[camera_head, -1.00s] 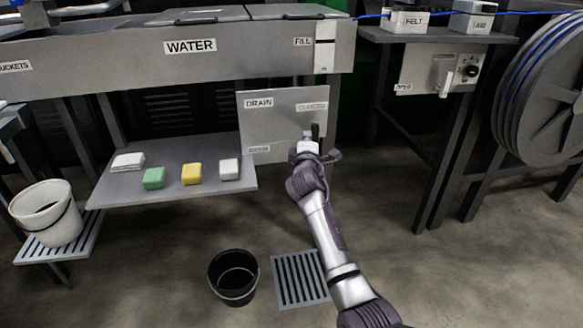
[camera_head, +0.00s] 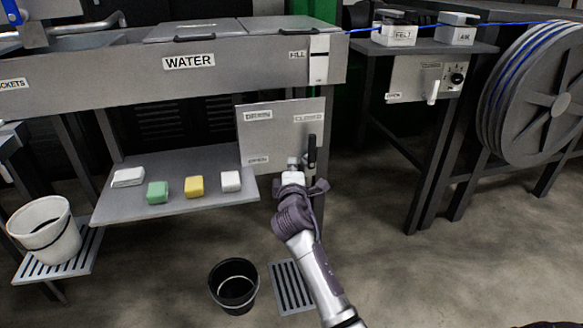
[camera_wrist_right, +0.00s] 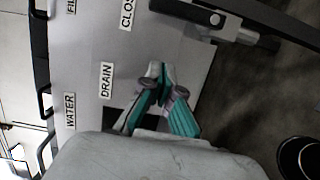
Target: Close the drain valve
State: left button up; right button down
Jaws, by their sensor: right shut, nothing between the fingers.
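The drain valve's black lever (camera_head: 312,151) stands upright at the right side of the grey drain panel (camera_head: 270,135), just below the CLOSED label (camera_head: 308,118). In the right wrist view, which is turned sideways, the lever (camera_wrist_right: 190,14) shows near the top. My right gripper (camera_head: 292,161) is shut and empty, just left of the lever in the head view and in front of the panel's lower part. In the right wrist view its teal-padded fingers (camera_wrist_right: 158,75) meet at the tips, with a visible gap to the lever. My left gripper is not in view.
A shelf (camera_head: 130,207) with several coloured blocks stands left of the panel. A side table's leg (camera_head: 428,170) stands to the right, with open floor between.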

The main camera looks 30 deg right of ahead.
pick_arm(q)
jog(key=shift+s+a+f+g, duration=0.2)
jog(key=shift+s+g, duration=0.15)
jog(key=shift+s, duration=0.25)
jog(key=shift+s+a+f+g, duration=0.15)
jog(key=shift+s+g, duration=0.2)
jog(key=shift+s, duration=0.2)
pick_arm(e)
jog(key=shift+v, duration=1.15)
